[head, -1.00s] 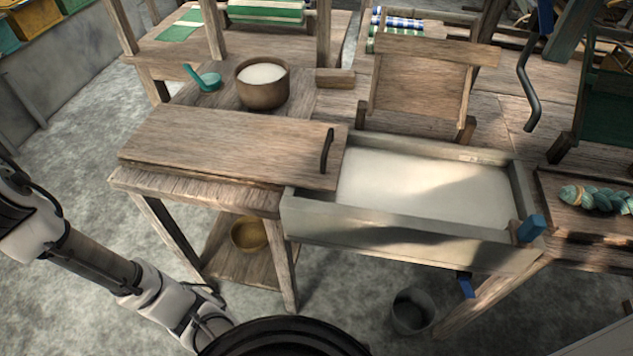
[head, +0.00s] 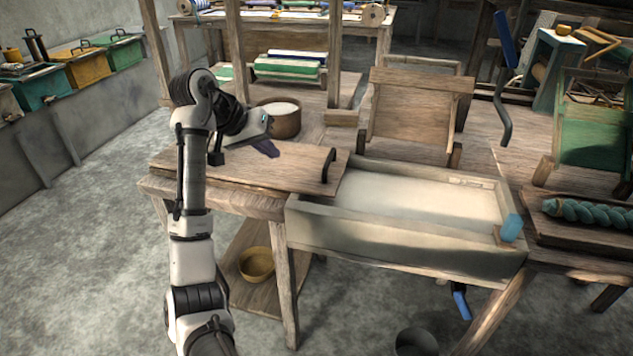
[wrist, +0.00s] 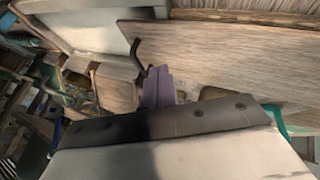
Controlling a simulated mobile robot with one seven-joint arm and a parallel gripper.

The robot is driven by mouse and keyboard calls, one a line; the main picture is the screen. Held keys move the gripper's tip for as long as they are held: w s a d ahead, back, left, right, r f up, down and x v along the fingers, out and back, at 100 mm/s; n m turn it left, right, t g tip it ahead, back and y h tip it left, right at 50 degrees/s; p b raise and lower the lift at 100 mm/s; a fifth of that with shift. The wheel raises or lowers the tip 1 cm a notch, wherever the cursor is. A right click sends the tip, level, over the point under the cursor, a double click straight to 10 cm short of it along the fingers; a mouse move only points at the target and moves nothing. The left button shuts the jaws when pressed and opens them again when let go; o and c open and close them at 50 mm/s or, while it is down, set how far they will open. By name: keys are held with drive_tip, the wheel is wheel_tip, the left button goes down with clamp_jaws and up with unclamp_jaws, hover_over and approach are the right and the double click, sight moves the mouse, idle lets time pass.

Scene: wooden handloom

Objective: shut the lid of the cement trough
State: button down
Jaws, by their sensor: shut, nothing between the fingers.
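The cement trough (head: 400,231) is a grey open box with a pale inside on the right half of the bench. Its lid (head: 240,173) is a flat wooden board lying to the left, with only its right end over the trough, so most of the trough is uncovered. The lid's dark upright handle (head: 328,165) stands near that right end. My gripper (head: 268,149) is shut and empty, over the lid's back part, left of the handle. In the wrist view, the purple fingers (wrist: 158,85) show close to the handle (wrist: 137,50) and the lid (wrist: 235,60). Contact cannot be told.
A brown bowl (head: 284,122) with white contents stands behind the lid, partly hidden by my arm. A wooden frame (head: 414,113) stands behind the trough. A blue block (head: 511,227) sits at the trough's right corner. A yellow bowl (head: 256,264) is on the lower shelf.

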approach(321, 180)
drive_tip(key=f, duration=0.1)
drive_tip(key=w+a+f, duration=0.1)
drive_tip(key=w+f, duration=0.1)
drive_tip(key=f, duration=0.1)
drive_tip(key=shift+w+a+f+p, duration=0.15)
drive_tip(key=shift+a+p, duration=0.05)
drive_tip(key=shift+p, duration=0.2)
drive_tip(key=shift+s+d+f+p, duration=0.1)
drive_tip(key=shift+s+d+p, duration=0.1)
drive_tip(key=shift+d, duration=0.85)
drive_tip(key=shift+s+d+p, duration=0.1)
drive_tip(key=shift+d+p, duration=0.1)
drive_tip(key=shift+d, duration=0.8)
